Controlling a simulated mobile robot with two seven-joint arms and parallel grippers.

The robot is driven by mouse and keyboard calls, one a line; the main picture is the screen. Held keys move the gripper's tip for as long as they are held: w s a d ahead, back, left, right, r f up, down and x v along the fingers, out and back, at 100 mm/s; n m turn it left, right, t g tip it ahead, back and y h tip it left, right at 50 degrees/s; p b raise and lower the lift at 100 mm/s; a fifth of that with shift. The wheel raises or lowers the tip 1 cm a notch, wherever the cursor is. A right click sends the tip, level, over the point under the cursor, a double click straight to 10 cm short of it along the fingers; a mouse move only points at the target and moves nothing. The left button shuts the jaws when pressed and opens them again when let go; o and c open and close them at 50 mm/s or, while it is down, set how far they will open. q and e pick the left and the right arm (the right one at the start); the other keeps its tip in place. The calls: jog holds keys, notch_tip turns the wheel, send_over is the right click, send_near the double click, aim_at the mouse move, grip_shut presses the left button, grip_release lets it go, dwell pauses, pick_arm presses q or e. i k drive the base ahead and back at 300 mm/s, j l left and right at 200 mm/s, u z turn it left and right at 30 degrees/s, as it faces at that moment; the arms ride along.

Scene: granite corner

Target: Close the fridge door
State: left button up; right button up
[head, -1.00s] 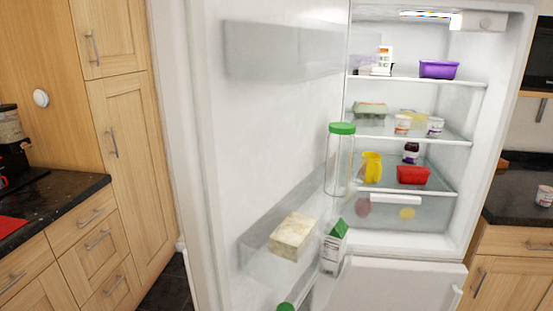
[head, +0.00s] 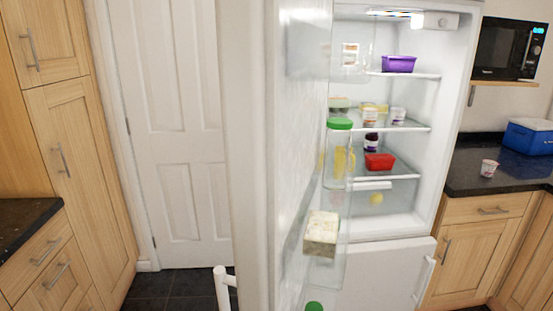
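The fridge door (head: 252,150) stands open in the head view, its inner face with clear shelves turned toward the fridge interior on the right. A white bar handle (head: 222,285) shows at the bottom, on the door's outer side. The door's shelves hold a jar with a green lid (head: 339,155) and a pale carton-like block (head: 321,233). The fridge body (head: 450,120) is open behind it, with a purple tub (head: 398,63) and a red tub (head: 379,161) on its shelves. Neither of my grippers is in view.
A white panelled room door (head: 172,140) is behind on the left, beside tall wooden cupboards (head: 62,150). Dark floor tiles (head: 165,290) lie clear left of the fridge door.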

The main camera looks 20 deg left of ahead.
aim_at(276, 67)
jog(key=j, duration=0.45)
jog(key=k+j+z, duration=0.1)
jog(key=j, duration=0.4)
jog(key=k+j, duration=0.1)
jog(key=j, duration=0.35)
jog(key=z, duration=0.05)
